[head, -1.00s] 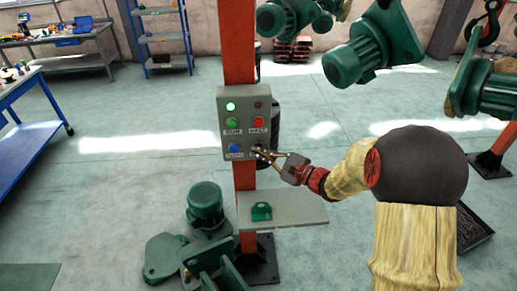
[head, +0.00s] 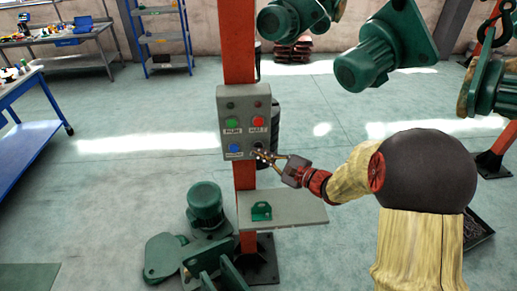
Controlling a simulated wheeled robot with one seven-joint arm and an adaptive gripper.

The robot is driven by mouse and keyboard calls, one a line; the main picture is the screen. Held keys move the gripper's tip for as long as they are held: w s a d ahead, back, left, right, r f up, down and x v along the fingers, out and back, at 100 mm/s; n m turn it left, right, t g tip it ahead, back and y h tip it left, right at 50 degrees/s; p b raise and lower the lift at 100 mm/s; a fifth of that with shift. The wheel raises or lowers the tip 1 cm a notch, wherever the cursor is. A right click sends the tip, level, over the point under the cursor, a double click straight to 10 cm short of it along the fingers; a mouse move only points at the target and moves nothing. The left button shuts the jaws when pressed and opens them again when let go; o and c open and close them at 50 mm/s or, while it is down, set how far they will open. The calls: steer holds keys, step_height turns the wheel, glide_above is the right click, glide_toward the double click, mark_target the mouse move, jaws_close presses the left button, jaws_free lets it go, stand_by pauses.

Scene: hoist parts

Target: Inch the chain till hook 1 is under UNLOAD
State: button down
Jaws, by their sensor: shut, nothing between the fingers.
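A grey control box (head: 245,122) is fixed to an orange post. It carries a green button (head: 232,122), a red button (head: 258,121), a blue button (head: 235,147) and two dark lamps at the top. My gripper (head: 258,154) is shut and empty, its tips at the box's lower right corner by a dark control that they partly hide. I cannot tell whether they touch it. Green motor-like parts (head: 368,62) hang from the chain at the upper right. A dark hook (head: 495,25) shows at the top right. I see no UNLOAD sign and no hook number.
A small grey shelf (head: 285,211) with a green bracket (head: 261,211) juts from the post below the box. Green machine parts (head: 205,207) stand on the floor left of the post. Blue tables and a rack (head: 162,40) are at the left and back.

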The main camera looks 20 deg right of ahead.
steer(key=shift+s, duration=0.25)
steer(key=s, duration=0.2)
steer(key=s+a, duration=0.1)
steer(key=s, duration=0.2)
stand_by(0.4)
steer(key=shift+f, duration=0.1)
stand_by(0.8)
